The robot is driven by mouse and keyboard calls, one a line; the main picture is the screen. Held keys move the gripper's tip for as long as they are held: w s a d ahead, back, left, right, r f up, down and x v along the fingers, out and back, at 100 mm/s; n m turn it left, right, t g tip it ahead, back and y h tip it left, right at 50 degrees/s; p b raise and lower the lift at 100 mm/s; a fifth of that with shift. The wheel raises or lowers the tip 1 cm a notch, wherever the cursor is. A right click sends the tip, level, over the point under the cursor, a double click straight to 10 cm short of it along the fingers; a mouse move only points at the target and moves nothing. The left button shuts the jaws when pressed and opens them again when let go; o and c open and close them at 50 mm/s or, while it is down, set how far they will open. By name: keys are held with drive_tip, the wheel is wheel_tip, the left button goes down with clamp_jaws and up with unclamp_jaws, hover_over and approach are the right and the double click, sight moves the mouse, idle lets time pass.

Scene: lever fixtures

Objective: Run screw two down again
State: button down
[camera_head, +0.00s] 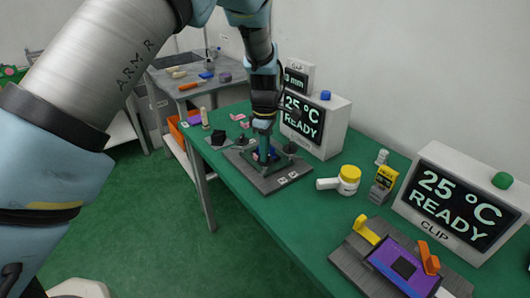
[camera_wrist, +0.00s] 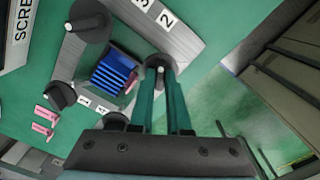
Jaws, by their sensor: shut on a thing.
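A grey screw fixture (camera_head: 268,182) lies on the green bench. In the wrist view, its plate (camera_wrist: 190,38) carries white number labels, black-headed screws and a blue finned block (camera_wrist: 108,76) in the middle. My gripper (camera_head: 263,152) reaches down over the fixture. In the wrist view my gripper (camera_wrist: 160,78) is shut on a dark screw head (camera_wrist: 151,62) with a pale centre, the one nearest the label 2 (camera_wrist: 166,19). The other black heads are one near label 3 (camera_wrist: 90,22), one at the left (camera_wrist: 59,95) and one partly hidden by my gripper (camera_wrist: 115,119).
A monitor (camera_head: 338,128) reading 25 °C READY stands behind the fixture. Pink pieces (camera_wrist: 43,120) lie beside the plate.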

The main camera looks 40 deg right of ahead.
drive_tip(key=m+b, duration=0.1)
drive_tip(key=m, duration=0.3)
drive_tip(key=shift+m, duration=0.3)
drive_tip(key=m+b, duration=0.1)
drive_tip(key=m, duration=0.3)
drive_tip(key=shift+m, duration=0.3)
drive_tip(key=m+b, duration=0.1)
drive_tip(key=m, duration=0.3)
drive_tip(key=shift+m, duration=0.3)
drive_tip(key=m, duration=0.3)
drive_tip(key=shift+m, duration=0.3)
drive_tip(key=m, duration=0.4)
drive_tip(key=shift+m+b, duration=0.3)
drive_tip(key=m, duration=0.3)
drive_tip(key=shift+m, duration=0.3)
drive_tip(key=m+p, duration=0.1)
drive_tip(key=m, duration=0.3)
drive_tip(key=shift+m+p, duration=0.35)
drive_tip(key=shift+m, duration=1.55)
